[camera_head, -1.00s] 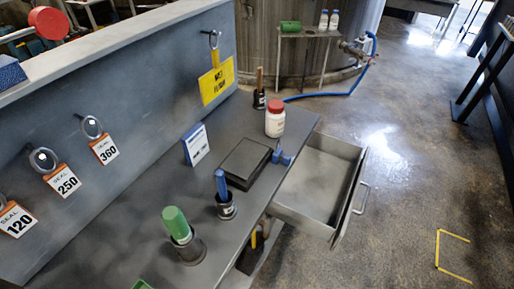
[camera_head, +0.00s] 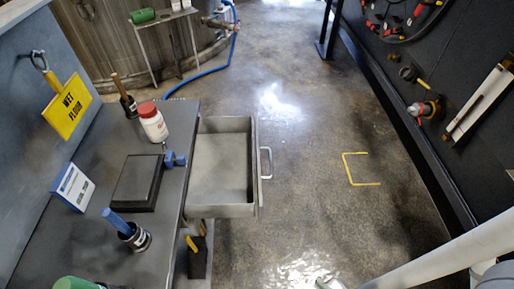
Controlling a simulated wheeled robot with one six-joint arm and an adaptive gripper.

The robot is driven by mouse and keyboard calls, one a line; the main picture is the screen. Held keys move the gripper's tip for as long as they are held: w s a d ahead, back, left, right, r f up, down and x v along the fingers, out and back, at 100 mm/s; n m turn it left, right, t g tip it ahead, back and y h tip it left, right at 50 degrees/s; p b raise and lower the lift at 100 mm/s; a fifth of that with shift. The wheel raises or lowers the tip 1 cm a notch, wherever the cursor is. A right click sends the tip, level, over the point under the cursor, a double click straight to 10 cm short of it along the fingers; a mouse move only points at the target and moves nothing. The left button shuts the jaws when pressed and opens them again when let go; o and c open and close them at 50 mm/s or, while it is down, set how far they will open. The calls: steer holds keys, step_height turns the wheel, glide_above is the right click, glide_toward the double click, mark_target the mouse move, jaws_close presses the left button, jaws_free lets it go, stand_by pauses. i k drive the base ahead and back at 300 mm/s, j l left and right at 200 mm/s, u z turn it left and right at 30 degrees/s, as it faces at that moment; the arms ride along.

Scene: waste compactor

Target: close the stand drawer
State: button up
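The stand drawer (camera_head: 222,170) is a grey metal tray pulled out from the right side of the dark bench stand (camera_head: 95,250). It is open and looks empty. Its front panel (camera_head: 256,165) faces right and carries a pale bar handle (camera_head: 267,163). A pale arm link of mine crosses the lower right corner, apart from the drawer. My gripper cannot be made out in this view.
On the bench top are a red-capped white bottle (camera_head: 153,125), a black flat block (camera_head: 138,183) and a blue-handled tool in a cup (camera_head: 130,232). A dark tool wall (camera_head: 440,75) stands at right. The floor between is clear, with a yellow bracket mark (camera_head: 347,168).

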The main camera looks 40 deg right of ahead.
mark_target(221, 182)
steer(key=l+u, duration=0.4)
steer(key=l, duration=1.2)
steer(key=j+z, duration=0.3)
steer(key=k+j, duration=0.05)
steer(key=j, duration=0.05)
